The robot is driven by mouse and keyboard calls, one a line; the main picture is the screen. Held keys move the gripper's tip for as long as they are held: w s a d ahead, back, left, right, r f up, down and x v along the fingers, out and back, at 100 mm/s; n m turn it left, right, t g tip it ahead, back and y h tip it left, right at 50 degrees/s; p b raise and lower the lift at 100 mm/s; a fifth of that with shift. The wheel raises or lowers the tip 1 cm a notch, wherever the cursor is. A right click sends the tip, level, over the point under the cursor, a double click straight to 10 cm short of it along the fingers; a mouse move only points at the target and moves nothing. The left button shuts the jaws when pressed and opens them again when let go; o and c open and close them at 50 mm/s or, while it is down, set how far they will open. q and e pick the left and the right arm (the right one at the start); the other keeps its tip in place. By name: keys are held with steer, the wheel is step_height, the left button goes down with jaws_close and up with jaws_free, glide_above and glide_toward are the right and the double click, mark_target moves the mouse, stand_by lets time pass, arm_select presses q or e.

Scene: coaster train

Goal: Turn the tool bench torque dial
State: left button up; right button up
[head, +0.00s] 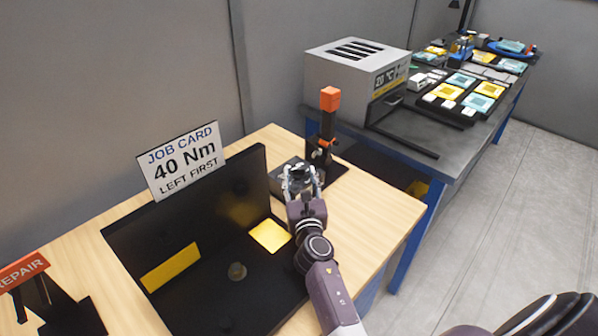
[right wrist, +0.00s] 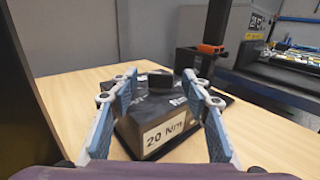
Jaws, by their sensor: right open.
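The torque dial is a dark knob (right wrist: 160,80) on top of a dark box (right wrist: 150,108) whose front label reads "20 Nm". In the head view the box (head: 282,176) stands on the wooden bench, partly hidden by my right gripper (head: 301,176). In the right wrist view my right gripper's blue-grey fingers (right wrist: 165,100) are open, one on each side of the knob. I cannot tell whether they touch it. A job card (head: 182,160) reads "40 Nm" and "LEFT FIRST". My left gripper is not in view.
An upright black tool with an orange top (head: 329,99) stands just behind the box. A black fixture (head: 262,292) with a tall back panel and yellow patches lies to the left. A REPAIR sign (head: 22,271) is at far left. A metal table (head: 440,150) holds a grey oven (head: 345,78).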

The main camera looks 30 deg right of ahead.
mark_target(299, 171)
steer(key=shift+x, duration=0.9)
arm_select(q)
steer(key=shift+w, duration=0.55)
arm_select(e)
steer(key=shift+w+d, duration=0.1)
steer(key=c, duration=1.2)
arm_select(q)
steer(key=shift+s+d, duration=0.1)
arm_select(e)
steer(key=shift+o, duration=0.2)
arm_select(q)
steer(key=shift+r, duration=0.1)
arm_select(e)
steer(key=shift+y, duration=0.3)
